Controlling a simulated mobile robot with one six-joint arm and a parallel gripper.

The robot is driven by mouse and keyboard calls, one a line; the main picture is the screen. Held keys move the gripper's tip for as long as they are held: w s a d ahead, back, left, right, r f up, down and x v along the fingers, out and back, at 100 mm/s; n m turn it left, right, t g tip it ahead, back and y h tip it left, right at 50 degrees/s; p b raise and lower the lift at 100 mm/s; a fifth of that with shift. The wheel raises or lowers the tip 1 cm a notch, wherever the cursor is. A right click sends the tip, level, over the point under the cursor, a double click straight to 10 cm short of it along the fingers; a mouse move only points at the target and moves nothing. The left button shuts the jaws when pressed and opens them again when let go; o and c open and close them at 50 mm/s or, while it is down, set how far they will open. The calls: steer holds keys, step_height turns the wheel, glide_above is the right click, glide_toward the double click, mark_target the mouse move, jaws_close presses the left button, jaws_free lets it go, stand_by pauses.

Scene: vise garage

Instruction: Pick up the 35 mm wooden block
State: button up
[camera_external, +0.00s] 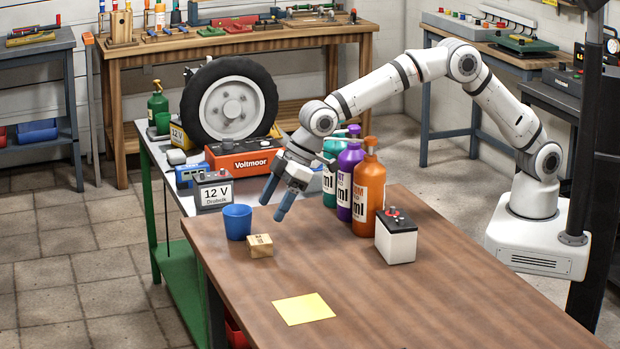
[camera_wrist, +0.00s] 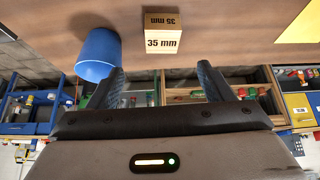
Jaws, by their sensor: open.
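The wooden block (camera_external: 260,246) sits on the brown table near its far left edge, just right of a blue cup. In the wrist view the block (camera_wrist: 163,36) shows "35 mm" on two faces and lies beyond my fingertips, roughly in line with the gap between them. My gripper (camera_external: 275,204) is open and empty. It hangs tilted above the table, a little above and beyond the block in the external view. Both fingers (camera_wrist: 160,75) show in the wrist view, apart from each other and not touching the block.
The blue cup (camera_external: 237,222) stands close beside the block. Several bottles, one orange (camera_external: 368,190), and a white battery (camera_external: 396,238) stand to the right. A yellow sheet (camera_external: 304,308) lies in front. The wooden table (camera_external: 440,300) is clear at the front right.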

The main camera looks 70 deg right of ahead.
mark_target(260, 239)
steer(key=shift+w+a+f, duration=0.1)
steer(key=shift+a+f, duration=0.25)
steer(key=shift+f, duration=0.2)
steer(key=shift+w+a+f, duration=0.1)
steer(key=shift+a+f, duration=0.2)
steer(key=shift+f, duration=0.25)
steer(key=x, duration=0.7)
steer(key=shift+s+d+f, duration=0.1)
steer(key=shift+d+f, duration=0.1)
steer(key=shift+d, duration=0.2)
steer(key=shift+c, duration=0.5)
steer(key=c, duration=1)
